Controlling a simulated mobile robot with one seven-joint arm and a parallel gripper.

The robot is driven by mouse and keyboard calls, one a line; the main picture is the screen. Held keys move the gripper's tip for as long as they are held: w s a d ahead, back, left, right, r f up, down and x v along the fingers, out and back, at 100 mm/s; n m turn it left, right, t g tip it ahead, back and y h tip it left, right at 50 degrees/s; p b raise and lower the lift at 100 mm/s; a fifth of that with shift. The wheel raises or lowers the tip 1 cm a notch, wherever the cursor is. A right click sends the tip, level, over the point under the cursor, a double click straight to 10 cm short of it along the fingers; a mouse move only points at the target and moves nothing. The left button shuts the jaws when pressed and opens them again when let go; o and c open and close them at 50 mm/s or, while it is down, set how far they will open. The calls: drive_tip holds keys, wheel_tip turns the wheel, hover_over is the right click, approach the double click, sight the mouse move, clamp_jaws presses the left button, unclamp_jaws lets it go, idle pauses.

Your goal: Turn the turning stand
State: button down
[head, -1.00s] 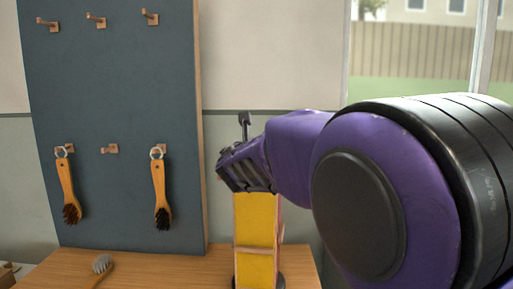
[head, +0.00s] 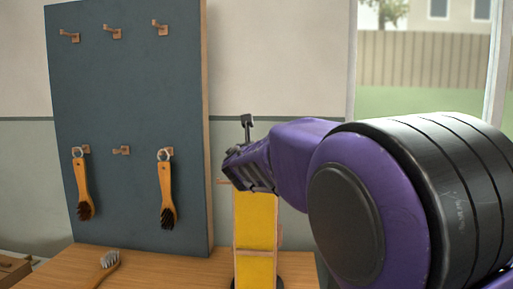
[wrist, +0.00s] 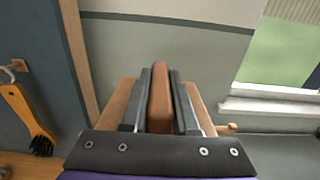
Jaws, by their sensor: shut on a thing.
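The turning stand (head: 256,218) is an upright wooden post with yellow panels on the face toward me. It stands on the wooden table on a dark round base (head: 281,284), with small pegs at its sides. My gripper (head: 232,166) is at the top of the stand and hides it there. In the wrist view my gripper (wrist: 161,78) is shut on a brown upright piece (wrist: 160,100) at the stand's top, with one dark finger on each side. Wooden parts of the stand show beside the fingers.
A blue-grey pegboard (head: 135,100) stands at left. Two brushes, one at left (head: 82,188) and one at right (head: 166,195), hang from its lower hooks. Another brush (head: 108,266) lies on the table (head: 190,268). A window (head: 430,65) is at right.

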idle(0.3)
drive_tip(key=c, duration=0.7)
unclamp_jaws()
